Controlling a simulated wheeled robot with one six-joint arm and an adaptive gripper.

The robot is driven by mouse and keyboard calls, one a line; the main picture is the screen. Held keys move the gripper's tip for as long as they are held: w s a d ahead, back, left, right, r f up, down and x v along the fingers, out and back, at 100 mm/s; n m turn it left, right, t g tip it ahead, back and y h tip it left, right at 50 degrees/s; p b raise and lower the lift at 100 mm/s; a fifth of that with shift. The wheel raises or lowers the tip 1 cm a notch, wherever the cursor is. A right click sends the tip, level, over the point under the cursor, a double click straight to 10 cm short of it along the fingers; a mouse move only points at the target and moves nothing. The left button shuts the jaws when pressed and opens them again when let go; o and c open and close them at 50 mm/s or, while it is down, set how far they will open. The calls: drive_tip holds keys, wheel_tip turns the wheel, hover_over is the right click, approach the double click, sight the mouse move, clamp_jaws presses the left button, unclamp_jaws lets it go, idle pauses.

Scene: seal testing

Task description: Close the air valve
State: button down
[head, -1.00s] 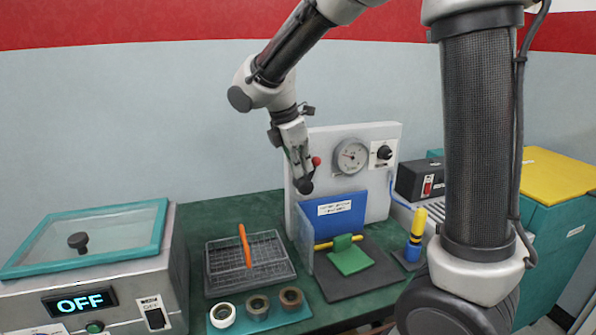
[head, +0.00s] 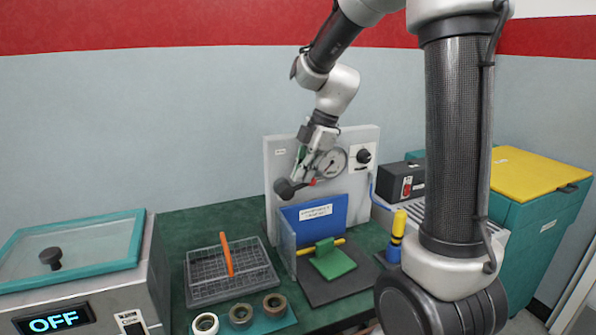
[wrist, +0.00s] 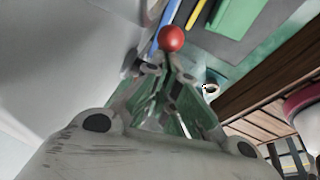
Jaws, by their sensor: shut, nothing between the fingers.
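The air valve (head: 284,188) is a dark round body on the lower left front of the pale panel, with a lever ending in a red knob. In the head view the red knob (head: 312,182) lies to the right of the body, so the lever is roughly level. My gripper (head: 299,178) is shut and empty, pointing down right at the valve and partly covering the lever. In the wrist view the red knob (wrist: 171,38) shows just beyond my fingertips (wrist: 165,72). I cannot tell whether they touch it.
The panel (head: 280,150) carries a gauge (head: 331,163) and a dark dial (head: 364,156). Below stands a blue plate (head: 325,212) with a green block (head: 333,262). A grey tray (head: 205,285), tape rolls and a lidded machine (head: 75,245) are to the left.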

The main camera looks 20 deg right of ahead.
drive_tip(key=shift+d+f, duration=0.5)
drive_tip(key=shift+d, duration=0.1)
drive_tip(key=shift+s+f, duration=0.1)
drive_tip(key=shift+f, duration=0.05)
idle(0.3)
